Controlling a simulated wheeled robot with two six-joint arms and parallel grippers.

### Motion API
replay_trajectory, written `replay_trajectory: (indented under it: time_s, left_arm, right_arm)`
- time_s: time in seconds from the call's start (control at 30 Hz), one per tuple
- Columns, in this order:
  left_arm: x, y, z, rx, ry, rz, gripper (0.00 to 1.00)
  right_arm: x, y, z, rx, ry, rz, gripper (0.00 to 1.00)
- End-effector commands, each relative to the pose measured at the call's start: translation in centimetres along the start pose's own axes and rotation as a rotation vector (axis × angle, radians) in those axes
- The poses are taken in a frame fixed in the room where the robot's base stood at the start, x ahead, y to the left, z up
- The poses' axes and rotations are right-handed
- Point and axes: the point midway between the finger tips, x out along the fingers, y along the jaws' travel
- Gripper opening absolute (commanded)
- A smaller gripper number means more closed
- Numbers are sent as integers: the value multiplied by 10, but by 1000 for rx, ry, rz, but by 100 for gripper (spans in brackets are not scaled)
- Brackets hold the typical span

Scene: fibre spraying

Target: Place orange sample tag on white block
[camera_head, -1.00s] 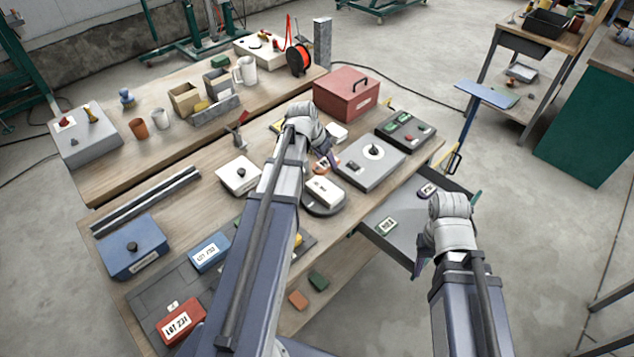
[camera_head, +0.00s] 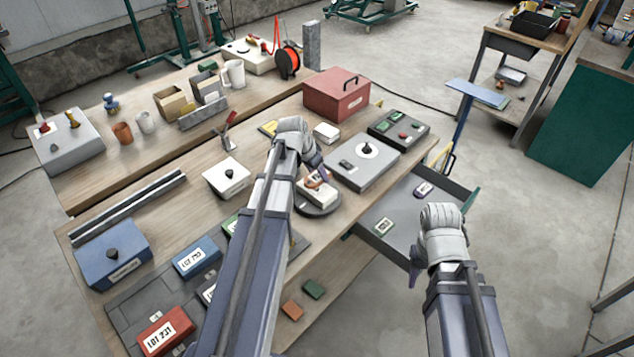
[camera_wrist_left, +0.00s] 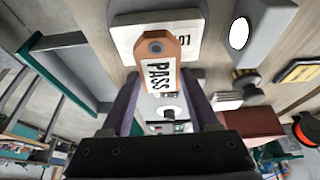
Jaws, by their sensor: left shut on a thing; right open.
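The orange sample tag (camera_wrist_left: 152,47), with a white PASS label, is between the fingers of my left gripper (camera_wrist_left: 162,76) in the left wrist view. The gripper is shut on it. The white block (camera_wrist_left: 122,38) is right behind the tag there, and the tag hides part of its lettering. In the head view the block (camera_head: 315,197) rests on a dark round base (camera_head: 318,210). The tag and my left gripper (camera_head: 317,176) are over the block's top; I cannot tell whether the tag touches it. My right gripper (camera_head: 414,276) is open, beside the grey drawer, its fingers partly hidden.
A grey device with a round dial (camera_head: 364,163) stands close to the right of the block. A white box with a black knob (camera_head: 227,178) stands to the left. A red case (camera_head: 336,95) is behind. The open grey drawer (camera_head: 405,208) holds small tags.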

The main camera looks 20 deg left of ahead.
Motion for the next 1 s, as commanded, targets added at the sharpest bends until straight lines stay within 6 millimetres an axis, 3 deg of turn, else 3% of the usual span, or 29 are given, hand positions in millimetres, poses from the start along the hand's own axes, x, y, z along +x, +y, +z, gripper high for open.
replay_trajectory:
  time_s: [0.2,0.67,0.7,0.93,1.0]
  left_arm:
    - [29,0,12,0,0,0,8]
    - [33,0,14,0,0,0,8]
    - [32,0,13,0,0,0,64]
    - [32,0,13,0,0,0,90]
    - [32,0,13,0,0,0,91]
  right_arm:
    - [31,-3,-2,1,0,0,45]
    - [36,-3,-2,1,0,0,45]
    - [34,-3,-2,1,0,0,45]
    - [34,-3,-2,1,0,0,45]
    - [34,-3,-2,1,0,0,45]
